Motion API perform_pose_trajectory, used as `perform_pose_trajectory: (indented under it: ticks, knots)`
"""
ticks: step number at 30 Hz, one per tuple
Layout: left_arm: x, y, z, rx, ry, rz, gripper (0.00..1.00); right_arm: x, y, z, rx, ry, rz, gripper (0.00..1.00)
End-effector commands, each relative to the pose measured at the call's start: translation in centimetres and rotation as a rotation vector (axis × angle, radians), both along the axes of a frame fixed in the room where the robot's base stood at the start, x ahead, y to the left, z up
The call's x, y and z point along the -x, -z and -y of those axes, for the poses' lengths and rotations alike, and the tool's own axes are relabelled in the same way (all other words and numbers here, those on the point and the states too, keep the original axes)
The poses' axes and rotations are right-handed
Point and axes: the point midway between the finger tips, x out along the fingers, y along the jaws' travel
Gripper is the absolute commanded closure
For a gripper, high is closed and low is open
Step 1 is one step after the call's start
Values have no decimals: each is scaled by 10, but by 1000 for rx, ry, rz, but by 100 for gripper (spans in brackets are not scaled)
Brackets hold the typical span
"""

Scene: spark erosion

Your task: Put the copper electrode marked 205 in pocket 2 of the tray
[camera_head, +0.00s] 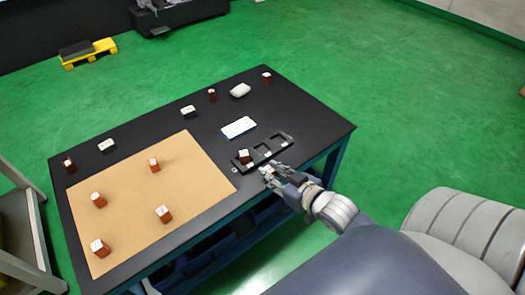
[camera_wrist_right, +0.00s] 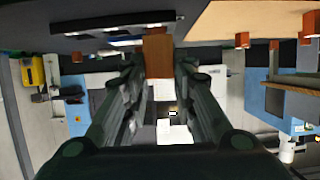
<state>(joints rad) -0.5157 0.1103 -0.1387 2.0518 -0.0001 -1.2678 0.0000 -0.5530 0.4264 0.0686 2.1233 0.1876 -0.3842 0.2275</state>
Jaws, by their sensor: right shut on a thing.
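My right gripper (camera_head: 272,173) is at the front edge of the black tray (camera_head: 285,137), near the table's right front side. It is shut on a copper electrode (camera_wrist_right: 158,55), whose reddish-brown body and white label face show between the fingers in the right wrist view. Its number cannot be read. In the head view the fingers mostly cover this electrode, with a bit of its white face showing. The tray has a row of pockets; another copper electrode (camera_head: 244,157) stands at its left end, and the pockets to the right look empty. My left gripper is not in view.
Several copper electrodes with white tops stand on the tan mat (camera_head: 180,180). Others, such as a dark-red one (camera_head: 266,78), stand on the black table (camera_head: 310,115). A blue-white card (camera_head: 238,127) lies behind the tray. A white lump (camera_head: 240,90) lies farther back.

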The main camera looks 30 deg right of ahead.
Motion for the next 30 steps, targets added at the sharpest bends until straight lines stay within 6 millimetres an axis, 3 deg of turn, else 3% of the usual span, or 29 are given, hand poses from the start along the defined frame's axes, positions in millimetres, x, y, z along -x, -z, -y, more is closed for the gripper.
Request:
perform_pose_trajectory:
  ticks: [5,16,20,27,30]
  knots:
    - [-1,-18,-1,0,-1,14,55,-26,2,15,6,-1,12,100]
    - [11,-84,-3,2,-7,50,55,-99,10,52,4,1,9,100]
    - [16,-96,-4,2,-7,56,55,-122,13,63,3,2,8,100]
    - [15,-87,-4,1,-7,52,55,-141,15,72,1,1,5,100]
    - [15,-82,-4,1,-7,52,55,-141,25,72,-1,0,3,100]
